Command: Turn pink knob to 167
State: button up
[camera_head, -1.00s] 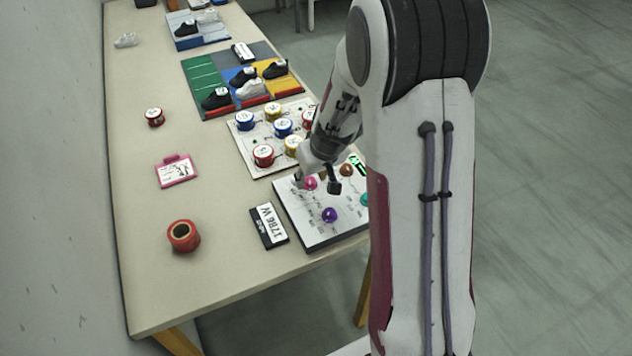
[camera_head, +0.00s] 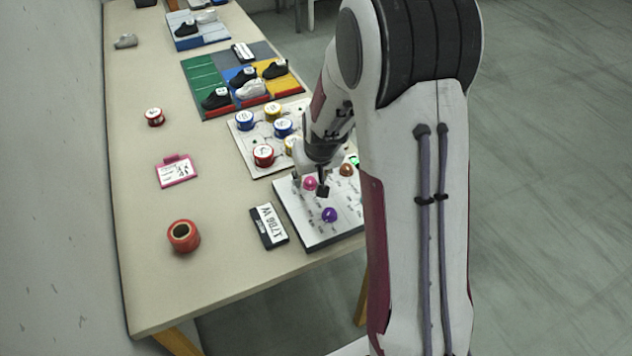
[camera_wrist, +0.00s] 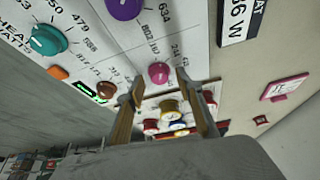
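The pink knob (camera_head: 310,183) stands on the white control panel (camera_head: 318,240) at the near right of the table. It also shows in the wrist view (camera_wrist: 159,73), with printed numbers beside it on the panel. My gripper (camera_wrist: 157,82) is open, with one finger on each side of the pink knob in the picture. Whether the fingers touch it I cannot tell. In the head view my gripper (camera_head: 311,186) is over the panel at the pink knob, partly hidden by my arm. The knob's pointer is too small to read.
A purple knob (camera_head: 329,214), a brown knob (camera_head: 346,170) and a teal knob (camera_wrist: 48,40) share the panel. A black-and-white label plate (camera_head: 268,226) lies beside it. A board with several tape rolls (camera_head: 263,155) is just behind.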

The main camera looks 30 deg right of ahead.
jog(key=shift+w+a+m+g+h, duration=0.15)
jog(key=shift+m+h, duration=0.25)
jog(key=shift+m, duration=0.7)
jog(key=shift+s+m+g+h, duration=0.15)
jog(key=shift+m+h, duration=0.25)
jog(key=shift+m, duration=0.7)
jog(key=v, duration=0.8)
jog(key=shift+s+a+f+n+g, duration=0.1)
jog(key=shift+s+f+n+g, duration=0.2)
jog(key=shift+s, duration=0.45)
jog(key=shift+s+d+f+n+g, duration=0.15)
jog(key=shift+s+n+g, duration=0.1)
jog(key=shift+s+n, duration=0.35)
jog(key=shift+s+a+f+n+g, duration=0.15)
jog(key=shift+s+f+n+g, duration=0.1)
jog(key=shift+s, duration=0.6)
jog(key=shift+w, duration=0.1)
jog(key=shift+w+d+r+n+t+y, duration=0.2)
jog(key=shift+w+t, duration=0.15)
jog(key=shift+w, duration=0.35)
jog(key=shift+w+d+r+n+t+y, duration=0.1)
jog(key=shift+w+d+r+t+y, duration=0.15)
jog(key=shift+w, duration=0.4)
jog(key=shift+w+d+r+n+t+y, duration=0.15)
jog(key=shift+w+t, duration=0.25)
jog(key=shift+w, duration=0.3)
jog(key=shift+f, duration=0.2)
